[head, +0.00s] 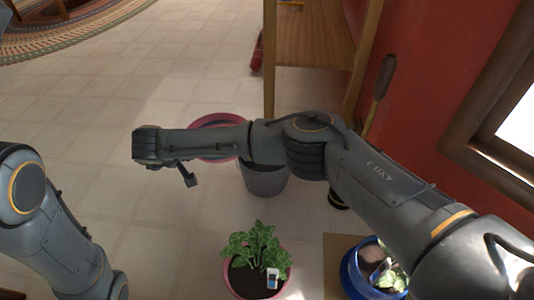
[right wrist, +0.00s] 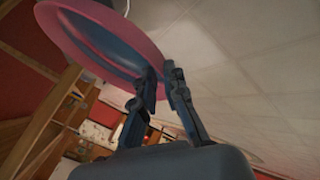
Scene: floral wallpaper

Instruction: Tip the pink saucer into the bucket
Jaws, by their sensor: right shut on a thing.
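The pink saucer (head: 222,119) shows in the head view as a pink rim above and below my right forearm, which hides its middle. In the right wrist view the saucer (right wrist: 62,30) has a wide pink rim and a dark bluish face. My right gripper (right wrist: 162,75) is shut on its near edge; in the head view the gripper (head: 187,175) is mostly hidden under the wrist. The grey bucket (head: 265,182) stands on the floor, just right of and below the saucer in the picture, its top partly covered by my arm. My left gripper is out of view.
A potted leafy plant (head: 254,247) stands on the floor in front of the bucket. A blue pot (head: 352,280) is at the lower right. A wooden shelf (head: 315,45) and a red wall stand behind. Tiled floor is clear at left.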

